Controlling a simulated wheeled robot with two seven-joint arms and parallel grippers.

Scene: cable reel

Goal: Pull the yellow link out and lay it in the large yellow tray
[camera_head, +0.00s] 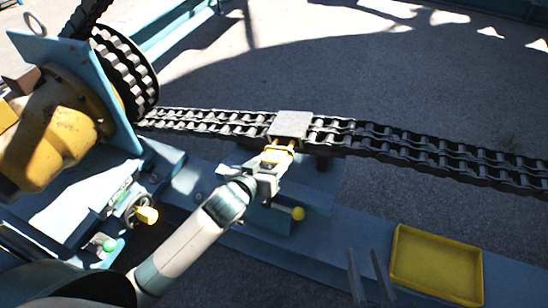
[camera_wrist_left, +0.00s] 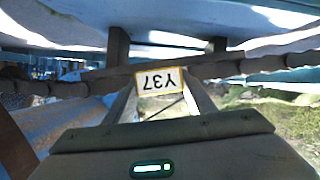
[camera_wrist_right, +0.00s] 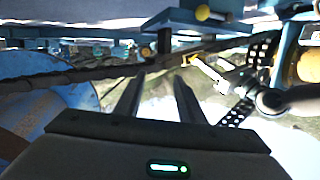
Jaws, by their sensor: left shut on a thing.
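The yellow link (camera_head: 277,151) is at the chain (camera_head: 215,123), just below a grey plate (camera_head: 291,124). My left gripper (camera_head: 272,159) is shut on it. In the left wrist view a yellow-edged label (camera_wrist_left: 160,80) reading Y37 sits between the fingers. I cannot tell whether the link is still in the chain. The large yellow tray (camera_head: 436,265) lies at the lower right of the head view and looks empty. My right gripper (camera_head: 365,256) is left of the tray. Its fingers stand apart with nothing between them, also in the right wrist view (camera_wrist_right: 159,82).
The double-row chain runs from the dark sprocket (camera_head: 126,72) at left to the right edge. A yellow motor (camera_head: 62,140) stands beside the sprocket.

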